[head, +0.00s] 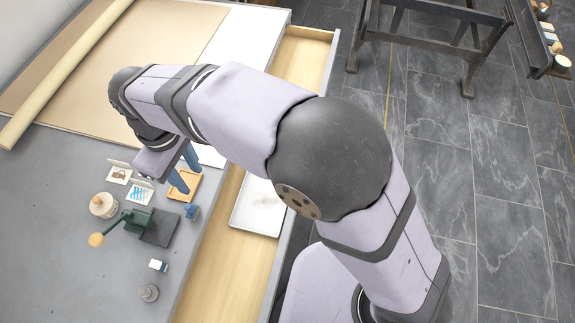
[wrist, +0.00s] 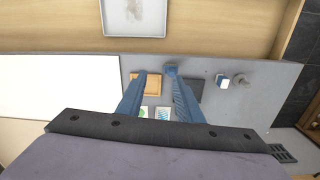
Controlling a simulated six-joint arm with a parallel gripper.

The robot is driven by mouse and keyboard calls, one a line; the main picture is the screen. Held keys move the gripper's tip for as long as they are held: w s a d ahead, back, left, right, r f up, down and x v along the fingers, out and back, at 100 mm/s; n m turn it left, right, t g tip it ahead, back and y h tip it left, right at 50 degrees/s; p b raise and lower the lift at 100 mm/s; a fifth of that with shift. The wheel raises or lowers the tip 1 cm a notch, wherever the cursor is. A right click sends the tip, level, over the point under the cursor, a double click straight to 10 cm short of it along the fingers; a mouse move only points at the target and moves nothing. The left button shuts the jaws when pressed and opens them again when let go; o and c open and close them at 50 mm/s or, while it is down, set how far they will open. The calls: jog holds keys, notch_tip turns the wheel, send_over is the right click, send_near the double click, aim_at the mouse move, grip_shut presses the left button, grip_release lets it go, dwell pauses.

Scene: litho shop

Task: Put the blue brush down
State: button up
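A small dark blue object (head: 192,212) stands on the grey table near its drawer-side edge; it also shows in the wrist view (wrist: 171,69). It is the only separate blue item that could be the blue brush, but it is too small to make out bristles. My gripper (head: 184,172) has blue fingers that point down over a small wooden tray (head: 184,192). In the wrist view the fingers of my gripper (wrist: 158,77) are spread apart, with nothing held between them. The blue object lies just beyond the right fingertip there.
A green press (head: 135,218) with a dark plate (head: 160,228), a round jar (head: 103,205), two picture cards (head: 139,193), a small white-and-blue box (head: 158,265) and a grey knob (head: 149,293) stand close by. An open drawer (head: 225,260) holds a white tray (head: 243,222).

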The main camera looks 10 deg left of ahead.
jog(key=w+d+f+m, duration=0.1)
jog(key=w+d+m, duration=0.3)
jog(key=w+d, duration=0.5)
jog(key=w+d+m, duration=0.4)
jog(key=d, duration=1)
jog(key=s+d+f+m, duration=0.2)
jog(key=s+d+m, duration=0.1)
jog(key=d, duration=0.7)
jog(key=s+d+f+m, duration=0.2)
jog(key=d+m, duration=0.3)
jog(key=d, duration=0.5)
jog(key=shift+s+d+m, duration=0.3)
jog(key=shift+s+m, duration=0.1)
jog(key=shift+s, duration=0.35)
jog(key=shift+r+p, duration=0.3)
jog(key=shift+p, duration=0.1)
jog(key=shift+c, duration=0.2)
